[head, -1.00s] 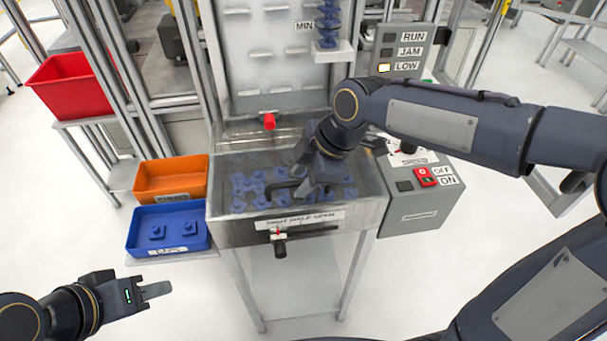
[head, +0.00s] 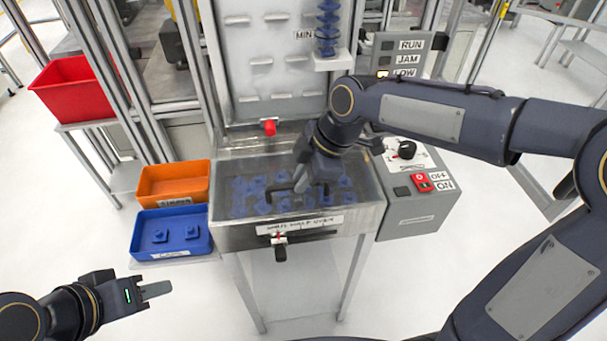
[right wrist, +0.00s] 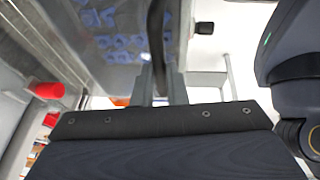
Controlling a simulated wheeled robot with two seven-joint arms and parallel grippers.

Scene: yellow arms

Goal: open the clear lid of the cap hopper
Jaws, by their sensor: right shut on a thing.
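The cap hopper (head: 365,222) is a grey metal bin in the middle of the head view. Its clear lid (head: 228,172) lies over several blue caps (head: 255,187), which show through it. Whether the lid is slightly raised is hard to tell. My right gripper (head: 298,190) is over the lid, shut on its dark handle (head: 278,187). In the right wrist view the handle (right wrist: 155,40) runs between the two fingers. My left gripper (head: 157,290) is at the lower left, away from the hopper; its finger gap cannot be made out.
Orange (head: 172,183) and blue (head: 171,233) bins stand left of the hopper, a red bin (head: 70,88) farther back. A red knob (head: 269,127) is behind the lid. A control box (head: 415,210) with a red switch is at right. A small dark-handled latch (head: 280,250) is on the front.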

